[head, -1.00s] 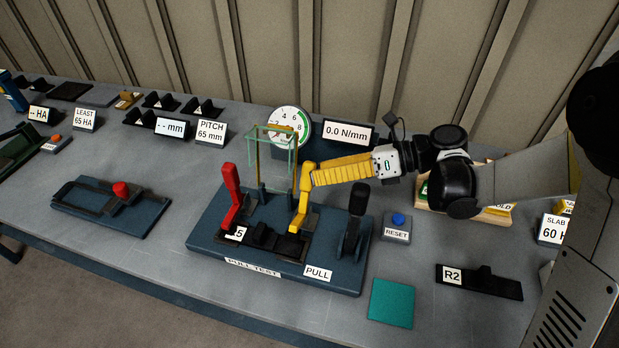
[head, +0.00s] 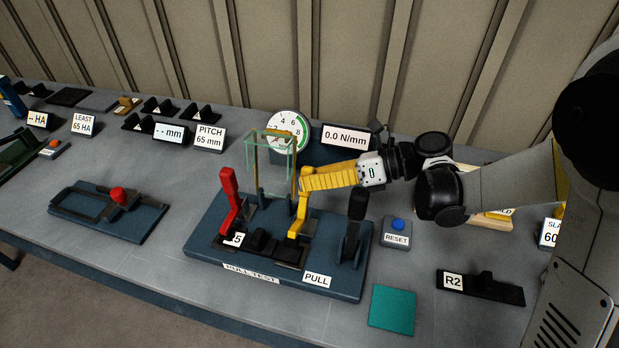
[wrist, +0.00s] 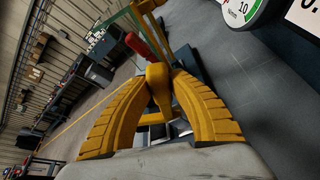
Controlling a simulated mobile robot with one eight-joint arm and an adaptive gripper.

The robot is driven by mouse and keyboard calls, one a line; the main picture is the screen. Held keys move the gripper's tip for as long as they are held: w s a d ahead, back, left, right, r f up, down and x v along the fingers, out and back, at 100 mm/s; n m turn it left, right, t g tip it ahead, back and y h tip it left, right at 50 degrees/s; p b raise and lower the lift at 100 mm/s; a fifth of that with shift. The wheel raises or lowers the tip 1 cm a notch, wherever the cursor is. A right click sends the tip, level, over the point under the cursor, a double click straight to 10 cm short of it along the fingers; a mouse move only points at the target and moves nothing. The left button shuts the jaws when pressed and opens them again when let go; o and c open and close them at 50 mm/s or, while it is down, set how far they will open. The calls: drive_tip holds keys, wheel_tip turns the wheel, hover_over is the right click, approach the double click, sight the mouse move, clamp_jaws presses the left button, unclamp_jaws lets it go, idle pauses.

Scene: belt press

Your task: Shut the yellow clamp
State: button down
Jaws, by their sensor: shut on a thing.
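The yellow clamp (head: 301,222) stands on the blue pull test base (head: 200,245), its lever upright. My gripper (head: 304,181) comes in from the right, its yellow fingers at the top of the lever. In the wrist view, the fingers are closed around the yellow lever (wrist: 158,82), one on each side. The red clamp (head: 229,195) stands to the left on the same base, its lever also upright. It shows beyond the yellow lever in the wrist view (wrist: 138,45). The inner faces of the fingertips are partly hidden.
A clear guard frame (head: 271,150) and a round dial (head: 289,127) stand behind the clamps. A black lever (head: 357,205) stands right of the yellow clamp. A reset button box (head: 397,230), a teal square (head: 391,308) and the R2 holder (head: 480,287) lie farther right.

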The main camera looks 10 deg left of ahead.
sight(305, 194)
drive_tip(key=s+n, duration=0.1)
drive_tip(key=s+t, duration=0.1)
drive_tip(key=shift+s+a+r+n+p, duration=0.15)
drive_tip(key=shift+s+r+n+p, duration=0.15)
drive_tip(key=shift+n, duration=0.1)
drive_tip(key=c, duration=1.2)
unclamp_jaws()
drive_tip(key=shift+w, duration=0.1)
wheel_tip(305, 194, up, 10)
